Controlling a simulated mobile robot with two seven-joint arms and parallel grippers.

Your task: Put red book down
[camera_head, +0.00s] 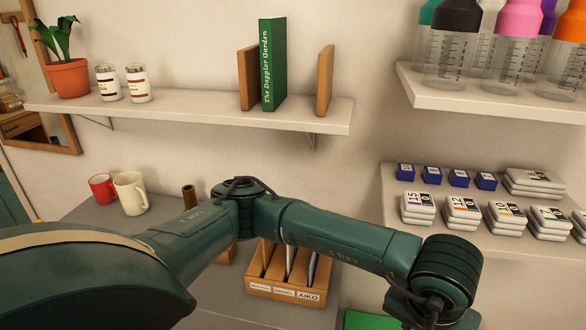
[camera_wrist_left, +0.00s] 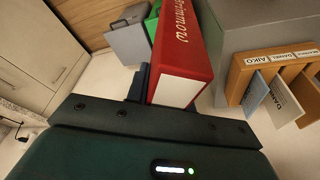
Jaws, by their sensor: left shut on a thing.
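The red book (camera_wrist_left: 186,48) is in the left wrist view, with pale lettering on its spine and a white end facing the camera. My left gripper (camera_wrist_left: 163,86) is shut on the book near this end. The book's far end runs out of the top of that view, so I cannot tell whether it touches anything. In the head view my left arm crosses from the left to the lower right; its gripper and the red book are out of that picture. My right gripper is in neither view.
A wooden letter sorter (camera_head: 286,293) stands on the grey surface, and also shows in the left wrist view (camera_wrist_left: 240,77). A shelf (camera_head: 200,107) holds a green book (camera_head: 273,65) between wooden bookends. Two mugs (camera_head: 130,193) stand at left. Stocked shelves are at right.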

